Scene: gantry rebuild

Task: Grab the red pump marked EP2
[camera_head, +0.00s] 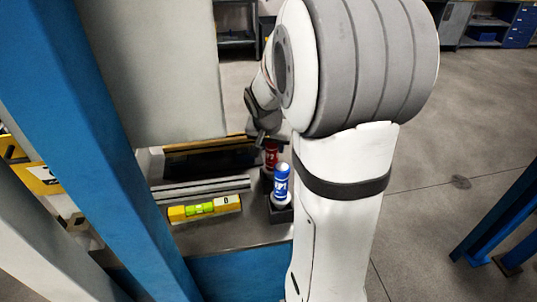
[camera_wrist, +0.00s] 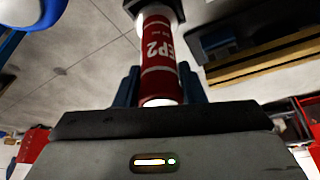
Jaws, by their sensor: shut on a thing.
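The red pump (camera_wrist: 158,52) marked EP2 sits between the fingers of my gripper (camera_wrist: 158,88) in the wrist view, and the gripper is shut on it. Its label and white end show; the fingers cover part of its sides. In the head view the red pump (camera_head: 271,156) shows behind the blue pump, with my gripper (camera_head: 268,138) at its top. Its lower end is partly hidden there, and I cannot tell whether it is still seated in its holder.
A blue pump (camera_head: 281,182) stands in a dark holder (camera_head: 281,213) just in front. A yellow spirit level (camera_head: 205,208) and grey rails (camera_head: 200,188) lie to the left on the bench. A blue post (camera_head: 95,150) rises at left. Open floor (camera_head: 450,190) lies to the right.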

